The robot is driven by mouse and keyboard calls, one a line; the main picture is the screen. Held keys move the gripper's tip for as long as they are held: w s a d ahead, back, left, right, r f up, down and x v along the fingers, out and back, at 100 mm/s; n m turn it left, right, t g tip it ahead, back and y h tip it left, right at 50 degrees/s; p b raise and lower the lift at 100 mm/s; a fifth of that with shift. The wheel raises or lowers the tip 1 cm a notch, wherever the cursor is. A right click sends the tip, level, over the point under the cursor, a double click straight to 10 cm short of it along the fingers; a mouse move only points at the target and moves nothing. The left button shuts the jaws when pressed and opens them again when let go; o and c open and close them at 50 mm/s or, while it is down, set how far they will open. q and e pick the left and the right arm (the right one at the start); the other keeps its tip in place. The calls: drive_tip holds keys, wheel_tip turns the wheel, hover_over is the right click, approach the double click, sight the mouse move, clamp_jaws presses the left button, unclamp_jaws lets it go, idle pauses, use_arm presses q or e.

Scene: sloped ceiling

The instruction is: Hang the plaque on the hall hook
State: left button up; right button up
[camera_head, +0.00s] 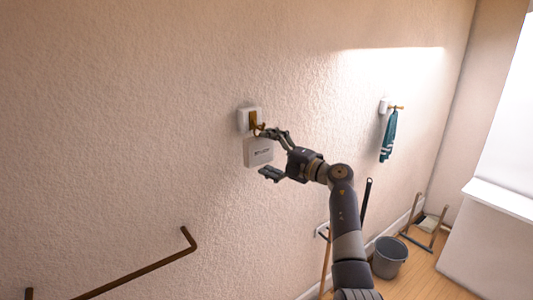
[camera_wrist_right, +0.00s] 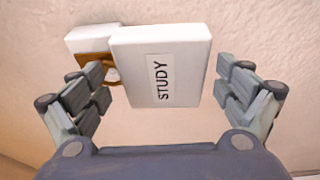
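The plaque (camera_head: 258,152) is a small white block with a label; in the right wrist view the plaque (camera_wrist_right: 185,68) reads "STUDY". It is against or close to the wall, just below the brown hall hook (camera_head: 254,121) on its white wall plate. A small loop at its top edge appears to be at the hook (camera_wrist_right: 92,66); whether it bears the weight is hard to tell. My right gripper (camera_head: 268,154) is open in front of the plaque. In the wrist view its fingers (camera_wrist_right: 160,85) stand wide on either side, with gaps. My left gripper is not in view.
A second wall hook (camera_head: 396,107) further right carries a teal towel (camera_head: 389,137). A grey bucket (camera_head: 389,257) and wooden-handled tools stand on the floor below. A brown rail (camera_head: 140,276) runs along the lower left. The wall around the plaque is otherwise clear.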

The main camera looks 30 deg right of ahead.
drive_tip(key=shift+s+f, duration=0.1)
drive_tip(key=v, duration=1.1)
drive_tip(key=shift+s+d, duration=0.2)
drive_tip(key=shift+s, duration=0.15)
